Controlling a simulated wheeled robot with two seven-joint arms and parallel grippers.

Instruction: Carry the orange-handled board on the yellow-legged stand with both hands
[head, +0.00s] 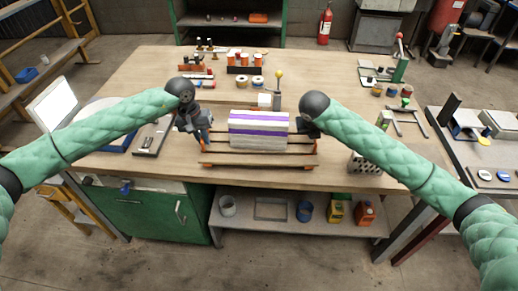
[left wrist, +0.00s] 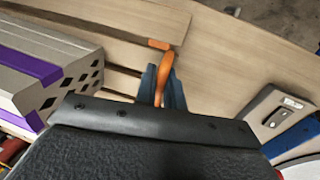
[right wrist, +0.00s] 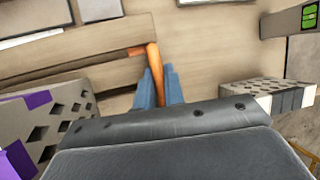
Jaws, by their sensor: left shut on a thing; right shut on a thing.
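My left gripper (left wrist: 163,88) is shut on an orange handle (left wrist: 167,68) at the board's left end. I cannot tell whether the board touches the bench. I cannot make out a yellow-legged stand beneath it.
The wooden workbench (head: 130,75) holds orange and black parts (head: 243,62) behind the brick. A perforated block (head: 364,163) stands right of the board. Bare wood shows along the front edge.

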